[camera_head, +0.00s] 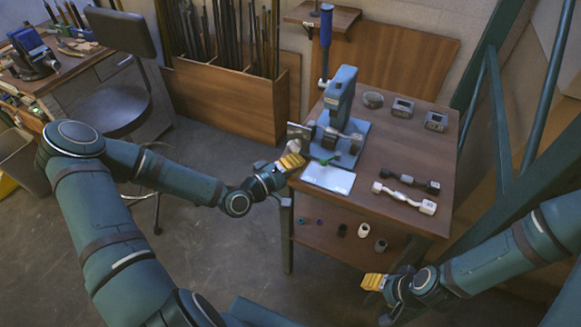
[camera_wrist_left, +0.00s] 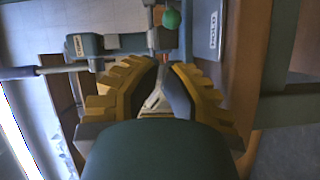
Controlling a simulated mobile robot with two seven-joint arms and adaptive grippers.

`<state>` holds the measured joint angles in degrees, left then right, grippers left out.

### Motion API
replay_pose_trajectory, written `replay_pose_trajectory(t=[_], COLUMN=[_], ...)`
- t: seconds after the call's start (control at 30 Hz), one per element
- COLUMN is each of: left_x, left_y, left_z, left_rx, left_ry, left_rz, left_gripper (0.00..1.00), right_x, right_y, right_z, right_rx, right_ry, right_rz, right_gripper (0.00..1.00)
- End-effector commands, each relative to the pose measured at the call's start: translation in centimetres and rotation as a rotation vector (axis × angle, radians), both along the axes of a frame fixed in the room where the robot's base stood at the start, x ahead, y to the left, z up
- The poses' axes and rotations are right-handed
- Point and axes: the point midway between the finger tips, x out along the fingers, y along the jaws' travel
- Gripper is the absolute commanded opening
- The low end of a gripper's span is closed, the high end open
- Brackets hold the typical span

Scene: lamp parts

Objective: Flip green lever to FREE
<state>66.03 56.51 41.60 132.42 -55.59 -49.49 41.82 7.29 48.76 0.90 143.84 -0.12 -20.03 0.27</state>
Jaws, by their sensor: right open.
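The green lever (camera_head: 329,160) sits low at the front of a blue press (camera_head: 340,97) on the wooden table. Its round green knob (camera_wrist_left: 171,19) shows near the top of the left wrist view, just beyond my fingertips and apart from them. A pale plate (camera_head: 328,178) lies in front of the press. In the left wrist view this plate (camera_wrist_left: 209,28) bears lettering that looks like HOLD. My left gripper (camera_head: 291,161) is at the table's left edge, its fingers apart and empty (camera_wrist_left: 164,64). My right gripper (camera_head: 373,282) is open and empty, low in front of the table.
Two dumbbell-shaped parts, one black (camera_head: 408,181) and one white (camera_head: 405,198), lie right of the plate. Several small grey parts (camera_head: 402,107) sit at the back right. Small cylinders (camera_head: 363,230) stand on the lower shelf. Green metal posts (camera_head: 500,110) rise on the right.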

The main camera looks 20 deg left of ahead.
Motion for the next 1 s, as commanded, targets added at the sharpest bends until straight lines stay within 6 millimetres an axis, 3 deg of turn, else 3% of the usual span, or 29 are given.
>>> replay_pose_trajectory(t=[0.2,0.4,1.0], left_x=[3.3,4.9,5.0], left_y=[-1.8,-2.5,-2.9], left_z=[-0.2,-0.3,-0.2], left_rx=[0.0,0.0,-0.004], left_ry=[-0.002,0.0,-0.002], left_rz=[-0.001,-0.001,0.02], left_gripper=[0.0,0.0,0.0], right_x=[0.1,0.1,0.1], right_y=[0.0,0.0,0.0], right_z=[-0.4,-0.6,-0.4], right_rx=[0.0,0.0,0.0], right_ry=[-0.002,-0.003,-0.003], right_rz=[-0.001,-0.001,-0.001], right_gripper=[0.55,0.55,0.55])
